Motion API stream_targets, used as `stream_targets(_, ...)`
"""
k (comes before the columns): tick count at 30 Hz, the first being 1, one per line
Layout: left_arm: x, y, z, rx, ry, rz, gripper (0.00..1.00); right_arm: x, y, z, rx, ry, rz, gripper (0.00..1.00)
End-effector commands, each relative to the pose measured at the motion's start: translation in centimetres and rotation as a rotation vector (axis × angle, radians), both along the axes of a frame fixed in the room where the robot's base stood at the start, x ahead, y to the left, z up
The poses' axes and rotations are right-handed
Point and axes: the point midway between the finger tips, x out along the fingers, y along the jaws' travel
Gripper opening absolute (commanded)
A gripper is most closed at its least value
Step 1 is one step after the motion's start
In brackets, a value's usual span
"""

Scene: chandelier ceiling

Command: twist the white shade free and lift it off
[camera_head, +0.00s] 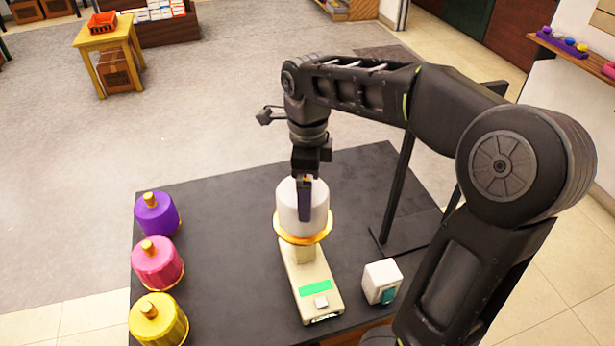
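The white shade (289,205) stands upright on a gold rim (303,239) above a cream base (309,278) on the black table. The base has a green strip and a small pale button. My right gripper (305,203) points straight down at the top of the white shade. One dark finger shows in front of the shade's near side, with a bit of gold at its upper end. The far finger is hidden, so I cannot tell whether the fingers are closed on the shade's top. My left gripper is not in view.
Purple (157,215), pink (158,264) and yellow (158,320) shades with gold knobs stand along the left of the black table (225,210). A white box with a teal face (382,281) stands right of the base. The table between the coloured shades and the base is clear.

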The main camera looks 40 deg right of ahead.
Motion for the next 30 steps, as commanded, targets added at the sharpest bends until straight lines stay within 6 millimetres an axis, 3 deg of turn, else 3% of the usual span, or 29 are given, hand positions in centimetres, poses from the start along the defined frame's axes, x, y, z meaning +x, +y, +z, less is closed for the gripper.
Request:
stream_targets(9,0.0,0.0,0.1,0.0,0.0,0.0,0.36,0.0,0.0,-4.3,0.001,0.001,-0.001,1.0)
stream_targets(20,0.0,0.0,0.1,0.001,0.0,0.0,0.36,0.0,0.0,-5.0,0.0,-0.001,-0.001,1.0)
stream_targets(30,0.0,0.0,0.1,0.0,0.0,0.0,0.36,0.0,0.0,-5.0,0.001,-0.001,-0.001,0.74)
